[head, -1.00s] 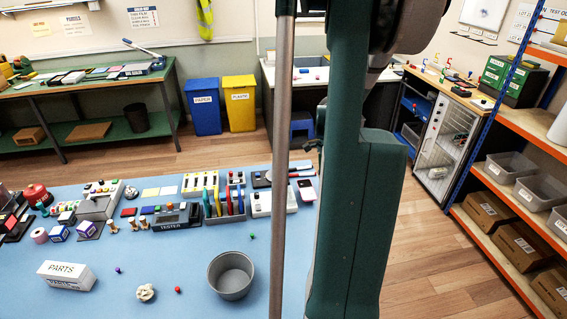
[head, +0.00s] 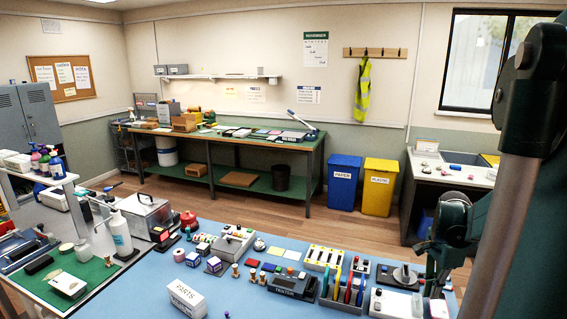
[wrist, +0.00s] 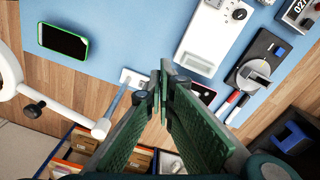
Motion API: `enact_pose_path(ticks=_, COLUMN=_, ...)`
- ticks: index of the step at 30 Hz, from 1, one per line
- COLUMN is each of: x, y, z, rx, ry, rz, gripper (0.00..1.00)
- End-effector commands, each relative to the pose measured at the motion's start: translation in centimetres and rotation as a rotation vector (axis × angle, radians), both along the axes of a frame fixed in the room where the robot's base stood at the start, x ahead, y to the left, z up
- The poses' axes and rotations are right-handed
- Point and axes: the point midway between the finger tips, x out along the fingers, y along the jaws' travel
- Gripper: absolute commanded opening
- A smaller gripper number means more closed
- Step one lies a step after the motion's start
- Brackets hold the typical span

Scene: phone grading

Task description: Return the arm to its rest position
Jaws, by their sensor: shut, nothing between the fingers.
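My gripper (wrist: 162,92) shows in the wrist view with its two dark green ribbed fingers together and nothing between the tips. It points down over the right edge of the blue table (wrist: 110,75). In the head view my arm rises along the right edge, and the gripper end hangs near the table's right side, partly cut off by my own links. A dark phone in a green case (wrist: 63,40) lies on the table in the wrist view, apart from my gripper. A second phone with a pinkish-red edge (wrist: 203,94) is partly hidden behind the fingers.
A white device (wrist: 212,40) and a dark device with a round knob (wrist: 255,72) stand near the gripper. The tester (head: 294,286) and a PARTS box (head: 187,298) are on the table. Blue (head: 344,184) and yellow (head: 379,187) bins stand on open floor behind.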

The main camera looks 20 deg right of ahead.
Motion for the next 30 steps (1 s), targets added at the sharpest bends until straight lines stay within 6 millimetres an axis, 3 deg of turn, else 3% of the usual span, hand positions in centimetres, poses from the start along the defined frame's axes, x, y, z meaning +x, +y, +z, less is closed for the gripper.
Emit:
enact_pose_path(ticks=6, x=3.1, y=5.4, z=2.4, rx=-0.043, ry=-0.039, rz=0.2, gripper=0.0)
enact_pose_path(ticks=15, x=6.1, y=12.6, z=5.0, rx=-0.106, ry=-0.093, rz=0.469, gripper=0.0)
enact_pose_path(ticks=30, x=8.4, y=24.7, z=8.2, rx=-0.217, ry=-0.18, rz=0.913, gripper=0.0)
